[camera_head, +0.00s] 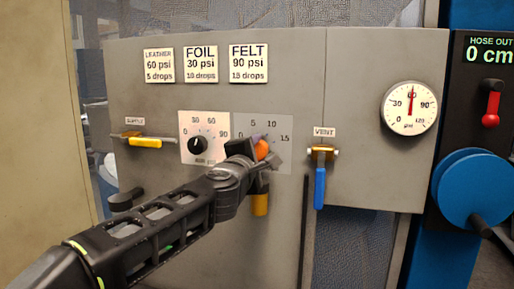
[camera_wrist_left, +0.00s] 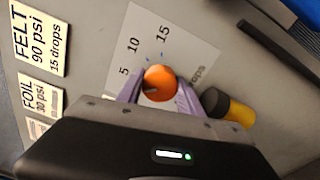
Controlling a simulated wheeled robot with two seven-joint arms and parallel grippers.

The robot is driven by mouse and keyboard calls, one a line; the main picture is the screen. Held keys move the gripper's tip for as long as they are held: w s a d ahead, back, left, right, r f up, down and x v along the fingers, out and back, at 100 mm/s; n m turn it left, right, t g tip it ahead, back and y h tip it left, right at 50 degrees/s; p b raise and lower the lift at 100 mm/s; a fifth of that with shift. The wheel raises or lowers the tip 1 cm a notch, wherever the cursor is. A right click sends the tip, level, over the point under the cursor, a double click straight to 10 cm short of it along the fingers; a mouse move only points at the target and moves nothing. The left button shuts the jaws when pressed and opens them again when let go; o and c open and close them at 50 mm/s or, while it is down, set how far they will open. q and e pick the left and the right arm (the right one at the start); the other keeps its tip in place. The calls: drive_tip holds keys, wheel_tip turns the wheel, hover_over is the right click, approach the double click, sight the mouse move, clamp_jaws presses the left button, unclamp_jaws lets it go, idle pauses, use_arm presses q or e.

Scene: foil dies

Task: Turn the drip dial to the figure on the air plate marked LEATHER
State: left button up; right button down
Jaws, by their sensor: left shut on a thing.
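The LEATHER plate (camera_head: 159,65) reads 60 psi and 5 drops. It is the leftmost of three plates on the grey panel. The orange drip dial (camera_head: 262,149) sits on a grey scale plate (camera_head: 284,163) with figures 5, 10 and 15 showing. My left gripper (camera_head: 256,153) is shut on the dial, seen between its two fingers in the left wrist view (camera_wrist_left: 160,84). A dark mark shows on the dial's face, but I cannot tell which figure it points to. The gripper hides the lower part of the scale. My right gripper is not in view.
A black psi knob (camera_head: 198,146) is just left of my gripper. The yellow SUPPLY lever (camera_head: 146,142) lies level; the blue VENT lever (camera_head: 320,187) hangs down. The gauge (camera_head: 409,107) needle stands near 60. A yellow-ended part (camera_head: 260,204) sits below the dial. A blue reel (camera_head: 470,188) is at right.

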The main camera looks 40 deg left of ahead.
use_arm(q)
drive_tip(key=shift+m+p, duration=0.3)
drive_tip(key=shift+m, duration=0.8)
drive_tip(key=shift+f, duration=0.1)
drive_tip(key=o, duration=1.4)
drive_tip(key=v, duration=0.7)
drive_tip(key=shift+s+d+p, duration=0.15)
drive_tip(key=shift+s+p, duration=0.15)
drive_tip(key=shift+s, duration=0.1)
